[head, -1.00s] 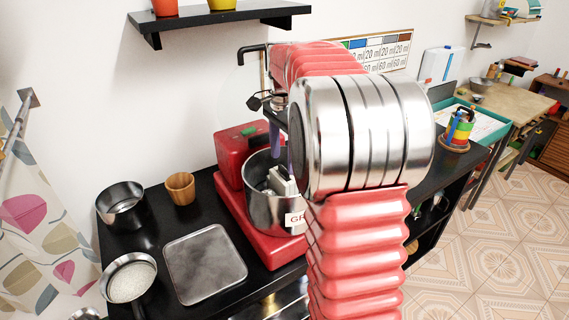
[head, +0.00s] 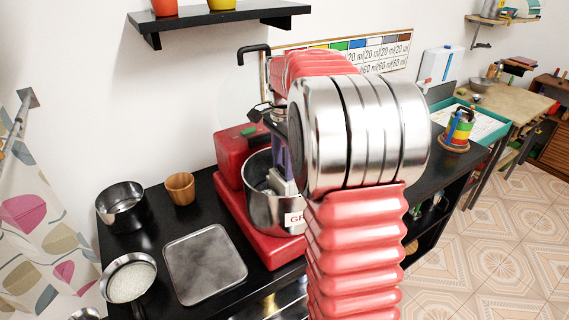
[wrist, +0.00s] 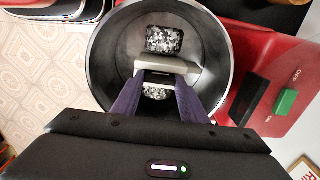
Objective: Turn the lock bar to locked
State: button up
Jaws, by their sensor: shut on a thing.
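A light grey bar (wrist: 165,66), which looks like the lock bar, lies across the inside of a round metal pot (wrist: 101,62). In the wrist view it runs roughly left to right. My gripper (wrist: 160,80) reaches into the pot, its two purple fingers shut on the bar. My arm hides the pot's right side. Speckled grey material (wrist: 164,40) shows behind the bar.
The machine has a green switch (wrist: 286,101) marked ON and OFF. A metal plate (head: 205,263), a wooden cup (head: 180,187) and two pots stand to the left on the black counter (head: 150,235). A black shelf (head: 225,15) hangs above.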

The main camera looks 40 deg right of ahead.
jog(key=shift+c, duration=1.4)
jog(key=shift+d, duration=0.1)
jog(key=shift+n, duration=0.3)
jog(key=n, duration=0.7)
jog(key=shift+n, duration=0.4)
jog(key=n, duration=0.4)
jog(key=shift+n, duration=0.3)
jog(key=n, duration=0.5)
